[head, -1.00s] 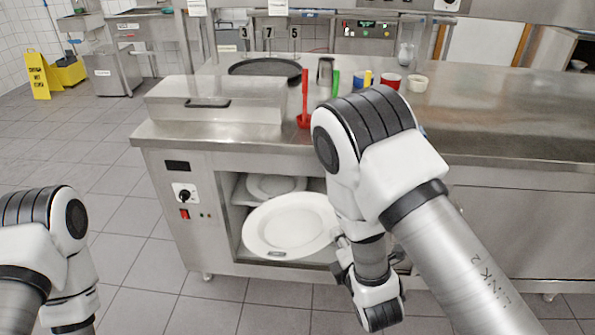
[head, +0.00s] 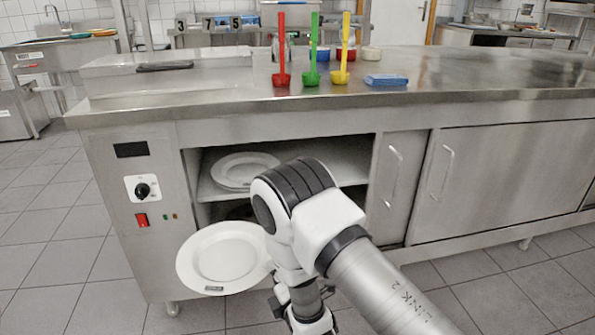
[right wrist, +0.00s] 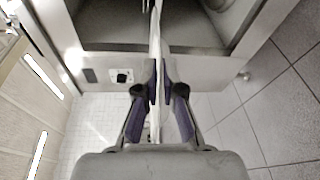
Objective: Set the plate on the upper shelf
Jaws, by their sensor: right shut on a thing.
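A white round plate (head: 205,262) hangs tilted in front of the open cabinet, its face toward the head camera. My right gripper (right wrist: 159,85) is shut on the plate's rim; in the right wrist view the plate (right wrist: 156,35) shows edge-on between the fingers. In the head view my right arm hides most of the gripper. The upper shelf (head: 340,165) is inside the open cabinet, higher than the held plate. White plates (head: 245,168) lie on its left part. My right arm covers part of the opening. My left gripper is out of view.
The steel counter (head: 420,85) overhangs the cabinet opening. A control panel (head: 142,188) is left of the opening and a door with a handle (head: 395,180) is right of it. Red, green and yellow ladles (head: 311,75) stand on the counter. The upper shelf's right part looks bare.

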